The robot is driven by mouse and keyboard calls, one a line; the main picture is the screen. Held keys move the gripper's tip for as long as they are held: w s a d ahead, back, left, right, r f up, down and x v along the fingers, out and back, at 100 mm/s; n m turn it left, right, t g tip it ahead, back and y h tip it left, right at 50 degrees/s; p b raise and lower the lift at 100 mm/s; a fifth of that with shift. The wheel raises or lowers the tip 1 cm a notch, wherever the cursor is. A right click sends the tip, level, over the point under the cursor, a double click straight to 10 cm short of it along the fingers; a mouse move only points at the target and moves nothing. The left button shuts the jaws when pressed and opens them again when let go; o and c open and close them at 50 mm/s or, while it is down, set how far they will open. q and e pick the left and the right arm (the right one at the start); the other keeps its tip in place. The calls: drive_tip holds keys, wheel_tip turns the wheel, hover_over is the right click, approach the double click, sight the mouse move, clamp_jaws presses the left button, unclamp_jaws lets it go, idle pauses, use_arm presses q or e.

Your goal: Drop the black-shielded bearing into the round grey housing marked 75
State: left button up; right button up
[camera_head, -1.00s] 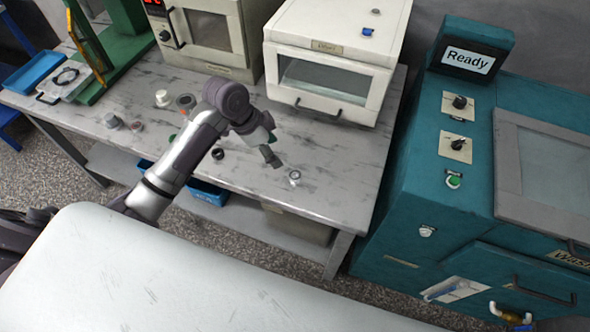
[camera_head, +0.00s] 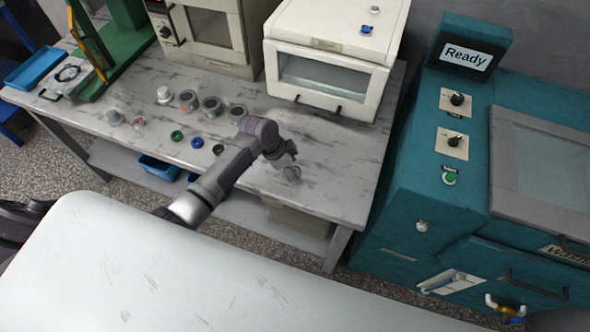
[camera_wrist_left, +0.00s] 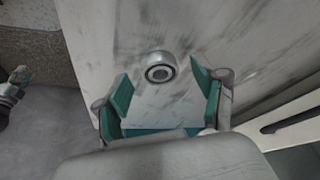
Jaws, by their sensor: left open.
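A silver ring with a dark band, which looks like the black-shielded bearing (camera_wrist_left: 161,67), lies on the bench. It also shows in the head view (camera_head: 292,173), partly covered by my gripper. My left gripper (camera_head: 287,160) is open and empty above it. In the left wrist view the open fingers (camera_wrist_left: 165,95) have the bearing just beyond their tips, apart from both. Round grey housings (camera_head: 189,98), (camera_head: 211,105) and (camera_head: 238,113) stand farther back on the bench. I cannot read which is marked 75. What looks like my right gripper (camera_wrist_left: 17,82) shows small at the left wrist view's edge.
Green (camera_head: 177,135), blue (camera_head: 197,142) and black (camera_head: 218,150) rings lie along the bench front. A white cabinet (camera_head: 325,80) stands behind my gripper. The teal washer (camera_head: 420,190) is to the right. Bare bench (camera_head: 335,180) lies right of the bearing.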

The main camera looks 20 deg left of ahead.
use_arm(q)
clamp_jaws()
idle(0.4)
